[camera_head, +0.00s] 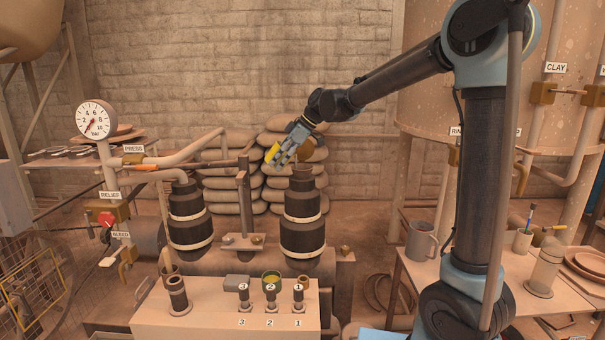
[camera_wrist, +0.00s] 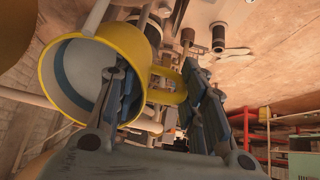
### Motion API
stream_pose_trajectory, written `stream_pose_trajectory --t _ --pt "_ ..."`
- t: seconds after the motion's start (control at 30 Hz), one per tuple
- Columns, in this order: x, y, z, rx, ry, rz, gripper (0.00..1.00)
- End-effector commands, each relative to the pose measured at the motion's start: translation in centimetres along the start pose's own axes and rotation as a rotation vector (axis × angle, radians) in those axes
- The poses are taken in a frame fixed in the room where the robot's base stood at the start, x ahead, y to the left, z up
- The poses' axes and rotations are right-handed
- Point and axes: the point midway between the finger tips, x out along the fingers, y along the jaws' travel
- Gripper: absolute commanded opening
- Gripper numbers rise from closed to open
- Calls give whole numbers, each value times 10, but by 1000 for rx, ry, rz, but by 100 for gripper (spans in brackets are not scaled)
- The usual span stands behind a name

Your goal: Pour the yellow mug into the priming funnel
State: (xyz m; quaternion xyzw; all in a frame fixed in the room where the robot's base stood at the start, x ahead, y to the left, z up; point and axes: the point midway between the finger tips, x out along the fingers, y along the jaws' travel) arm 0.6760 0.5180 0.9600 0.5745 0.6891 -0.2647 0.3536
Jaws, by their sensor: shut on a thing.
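The yellow mug (camera_head: 271,154) is in my gripper (camera_head: 284,152), held in the air above the machine's middle. In the wrist view the mug (camera_wrist: 47,82) is large at the left, tilted, with its wide mouth facing the camera. Its handle (camera_wrist: 168,98) reaches between my two fingers (camera_wrist: 160,98). Whether the pale grey inside is liquid I cannot tell. A brown, bowl-like shape (camera_head: 307,148) shows just right of my gripper, above the right black ribbed cylinder (camera_head: 302,228); it may be the priming funnel, but my gripper partly covers it.
A second black ribbed cylinder (camera_head: 188,222) stands at the left, with a post (camera_head: 245,195) between. The pressure gauge (camera_head: 95,119) and labelled valves are farther left. A front bench (camera_head: 215,325) carries numbered fittings. A grey mug (camera_head: 421,241) stands on the right table. Sacks (camera_head: 225,183) lie behind.

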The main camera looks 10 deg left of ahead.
Motion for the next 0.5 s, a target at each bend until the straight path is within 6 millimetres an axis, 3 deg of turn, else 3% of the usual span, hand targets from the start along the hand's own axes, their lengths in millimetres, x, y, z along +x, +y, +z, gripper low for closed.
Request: stream_pose_trajectory --t 0.5 --pt "-2 -1 2 6 115 0 0"
